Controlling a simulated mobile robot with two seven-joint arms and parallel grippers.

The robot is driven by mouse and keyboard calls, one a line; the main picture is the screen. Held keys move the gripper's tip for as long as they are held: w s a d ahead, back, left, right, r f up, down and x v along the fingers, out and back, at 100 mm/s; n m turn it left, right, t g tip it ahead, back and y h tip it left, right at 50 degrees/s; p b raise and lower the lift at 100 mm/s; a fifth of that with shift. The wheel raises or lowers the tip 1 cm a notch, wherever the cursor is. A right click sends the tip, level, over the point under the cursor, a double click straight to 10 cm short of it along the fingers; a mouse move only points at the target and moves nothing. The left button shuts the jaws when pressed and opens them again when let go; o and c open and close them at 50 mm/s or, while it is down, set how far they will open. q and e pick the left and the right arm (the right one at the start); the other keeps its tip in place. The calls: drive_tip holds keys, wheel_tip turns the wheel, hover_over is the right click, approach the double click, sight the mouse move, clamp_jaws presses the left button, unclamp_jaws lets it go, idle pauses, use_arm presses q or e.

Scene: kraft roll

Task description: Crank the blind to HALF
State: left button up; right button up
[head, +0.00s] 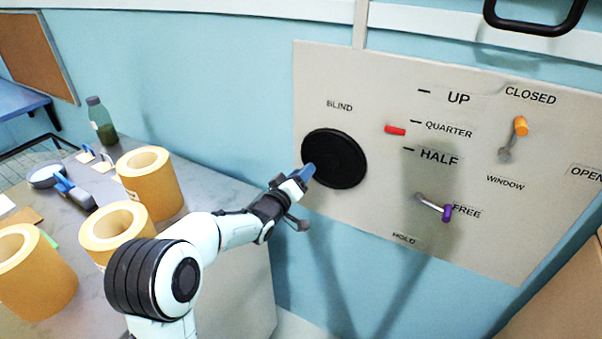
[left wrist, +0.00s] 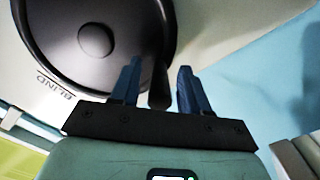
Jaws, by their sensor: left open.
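The black round crank disc (head: 347,160) labelled BLIND is on the left of the grey wall panel (head: 350,85). It also fills the top left of the left wrist view (left wrist: 60,45). My open left gripper (head: 307,174) is at the disc's lower left edge. In the left wrist view its blue fingers (left wrist: 158,88) stand either side of a dark crank knob (left wrist: 160,92), with gaps visible. My right gripper is out of view.
An orange-tipped window lever (head: 520,127) points to CLOSED. A purple-tipped lever (head: 446,213) points to FREE. A black bar handle (head: 535,22) is above the panel. Several kraft rolls (head: 150,183) and a green bottle (head: 101,122) stand on the bench at left.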

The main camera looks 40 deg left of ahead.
use_arm(q)
clamp_jaws()
